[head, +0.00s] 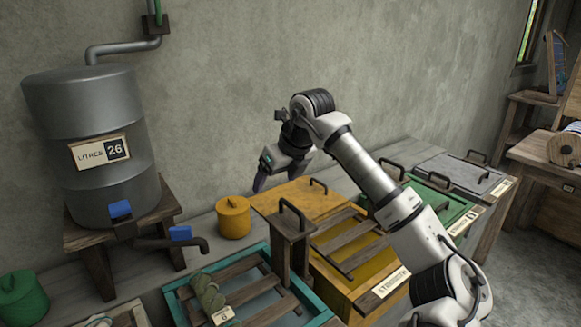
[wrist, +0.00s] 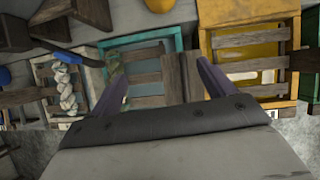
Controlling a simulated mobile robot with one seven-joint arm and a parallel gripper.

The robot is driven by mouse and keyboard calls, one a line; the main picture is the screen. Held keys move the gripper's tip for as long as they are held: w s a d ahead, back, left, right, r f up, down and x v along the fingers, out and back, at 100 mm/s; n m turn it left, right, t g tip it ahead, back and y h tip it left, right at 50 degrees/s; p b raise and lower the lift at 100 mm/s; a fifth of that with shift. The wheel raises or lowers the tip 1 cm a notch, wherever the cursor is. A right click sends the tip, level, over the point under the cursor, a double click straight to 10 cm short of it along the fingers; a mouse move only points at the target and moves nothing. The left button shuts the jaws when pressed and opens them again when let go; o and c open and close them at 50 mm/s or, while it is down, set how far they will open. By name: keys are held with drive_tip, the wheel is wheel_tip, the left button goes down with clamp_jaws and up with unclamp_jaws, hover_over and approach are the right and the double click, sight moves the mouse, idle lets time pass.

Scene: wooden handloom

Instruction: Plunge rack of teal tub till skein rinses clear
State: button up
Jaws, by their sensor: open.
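The teal tub (head: 262,250) stands at the lower middle of the head view, its slatted wooden rack (head: 235,268) across the top. An olive, twisted skein (head: 209,293) lies over the rack's left part, with a small tag reading 6 near it. A wooden post with a dark handle (head: 293,215) stands at the tub's right side. My gripper (head: 278,177) is open and empty, raised above and behind the tubs. In the wrist view, the teal tub (wrist: 178,43) shows between and beyond the fingers (wrist: 161,65). The skein (wrist: 117,76) is partly behind the left finger.
The yellow tub (head: 345,290), a green tub (head: 440,205) and a grey tub (head: 460,175) run to the right. A yellow pot (head: 233,218) sits behind. A pale skein (wrist: 65,90) lies left.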

sight(292, 205)
drive_tip(key=d, duration=0.1)
drive_tip(key=w+d+h, duration=0.1)
drive_tip(key=d, duration=0.1)
drive_tip(key=shift+d+r+m, duration=0.1)
drive_tip(key=shift+m, duration=0.2)
wheel_tip(292, 205, down, 8)
drive_tip(key=b, duration=0.5)
drive_tip(key=shift+f, duration=0.25)
drive_tip(key=shift+f+b, duration=0.25)
drive_tip(key=shift+b, duration=0.2)
